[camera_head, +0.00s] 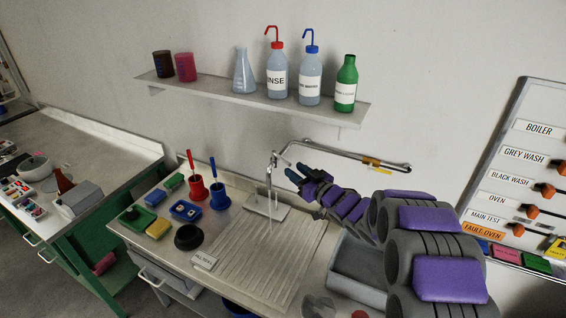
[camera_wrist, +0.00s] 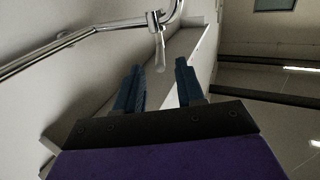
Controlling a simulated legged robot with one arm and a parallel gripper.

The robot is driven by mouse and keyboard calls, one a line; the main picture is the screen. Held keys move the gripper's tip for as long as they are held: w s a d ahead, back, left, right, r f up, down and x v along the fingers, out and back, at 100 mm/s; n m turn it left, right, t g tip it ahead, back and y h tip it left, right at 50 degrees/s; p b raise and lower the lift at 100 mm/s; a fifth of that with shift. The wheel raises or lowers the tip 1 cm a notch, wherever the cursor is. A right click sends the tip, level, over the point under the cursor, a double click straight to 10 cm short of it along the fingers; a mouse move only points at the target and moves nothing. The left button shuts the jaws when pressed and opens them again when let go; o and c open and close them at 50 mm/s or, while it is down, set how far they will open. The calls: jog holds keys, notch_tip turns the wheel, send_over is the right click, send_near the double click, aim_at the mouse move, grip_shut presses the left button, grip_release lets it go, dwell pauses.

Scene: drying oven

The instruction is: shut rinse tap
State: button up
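The rinse tap (camera_head: 273,160) is a chrome fitting on a wall pipe above the steel drainboard. A thin pale stream, seemingly water, runs down below it. In the wrist view the tap's short lever or nozzle (camera_wrist: 160,50) hangs from a chrome body beyond my fingertips, in line with the gap between them. My gripper (camera_head: 294,171) has dark blue fingers and is just right of the tap. In the wrist view my gripper (camera_wrist: 159,66) is open, with nothing held between the fingers. I cannot tell whether a finger touches the tap.
A chrome pipe (camera_head: 345,155) with a yellow tag runs right along the wall. A shelf (camera_head: 220,93) with bottles is above. Red (camera_head: 196,188) and blue (camera_head: 219,197) brush holders stand left of the drainboard (camera_head: 265,265). A grey sink basin (camera_head: 365,265) lies below my arm.

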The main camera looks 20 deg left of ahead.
aim_at(278, 157)
jog(key=x, duration=0.6)
jog(key=shift+f, duration=0.1)
jog(key=shift+w+a, duration=0.4)
jog(key=shift+a, duration=0.05)
grip_shut()
